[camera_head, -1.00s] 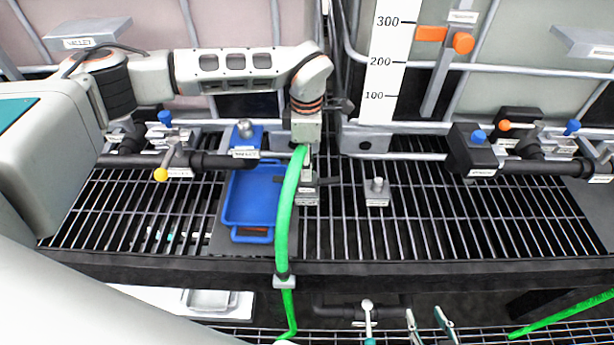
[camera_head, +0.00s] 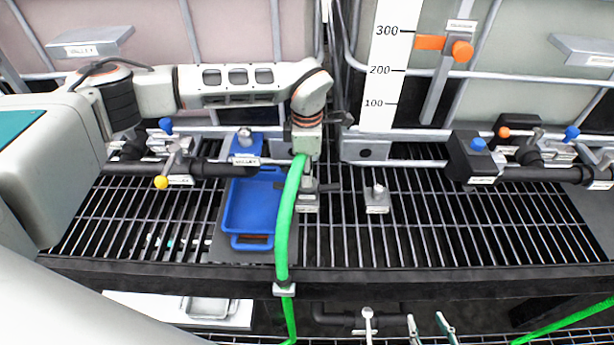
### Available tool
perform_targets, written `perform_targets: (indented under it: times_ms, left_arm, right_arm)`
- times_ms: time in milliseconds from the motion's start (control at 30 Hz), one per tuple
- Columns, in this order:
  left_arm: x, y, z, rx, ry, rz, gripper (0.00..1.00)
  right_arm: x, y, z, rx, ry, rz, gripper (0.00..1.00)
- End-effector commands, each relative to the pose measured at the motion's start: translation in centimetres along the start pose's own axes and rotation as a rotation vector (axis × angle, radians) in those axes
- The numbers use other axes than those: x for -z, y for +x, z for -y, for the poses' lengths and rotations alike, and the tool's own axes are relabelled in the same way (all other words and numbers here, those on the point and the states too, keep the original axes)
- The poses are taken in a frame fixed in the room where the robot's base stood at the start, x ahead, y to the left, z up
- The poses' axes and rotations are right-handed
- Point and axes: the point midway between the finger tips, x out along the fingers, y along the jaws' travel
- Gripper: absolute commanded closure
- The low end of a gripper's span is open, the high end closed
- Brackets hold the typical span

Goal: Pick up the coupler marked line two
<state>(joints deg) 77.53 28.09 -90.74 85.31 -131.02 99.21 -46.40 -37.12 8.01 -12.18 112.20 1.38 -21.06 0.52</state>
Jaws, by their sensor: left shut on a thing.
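The hose hangs over the shelf's front edge through a pale clip (camera_head: 284,290). Labels are too small to read, so I cannot tell which line is marked. My right gripper is not in view.
A blue tray (camera_head: 233,215) lies left of the hose. A grey fitting (camera_head: 377,198) stands to the right. Valve pipework runs left (camera_head: 180,165) and right (camera_head: 500,170) in front of the pale tanks. The grating (camera_head: 450,230) at right is clear. A white level scale (camera_head: 388,70) stands behind.

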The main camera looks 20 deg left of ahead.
Motion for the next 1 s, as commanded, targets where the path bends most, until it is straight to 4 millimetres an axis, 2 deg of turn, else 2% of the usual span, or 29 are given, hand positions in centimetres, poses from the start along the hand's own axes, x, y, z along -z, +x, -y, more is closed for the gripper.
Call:
perform_targets:
  times_ms: [267,700,1000]
  left_arm:
    - [0.0,-3.3,-0.2,-0.005,0.0,0.002,1.0]
    - [0.0,-14.4,-0.1,-0.005,0.0,0.002,1.0]
    - [0.0,-18.6,-0.1,-0.003,0.0,0.001,1.0]
  right_arm:
    - [-0.1,0.1,0.0,0.0,0.0,0.0,0.6]
    - [-0.3,0.3,0.1,0.0,0.001,-0.004,0.6]
    - [-0.3,0.3,0.1,0.0,0.001,-0.004,0.6]
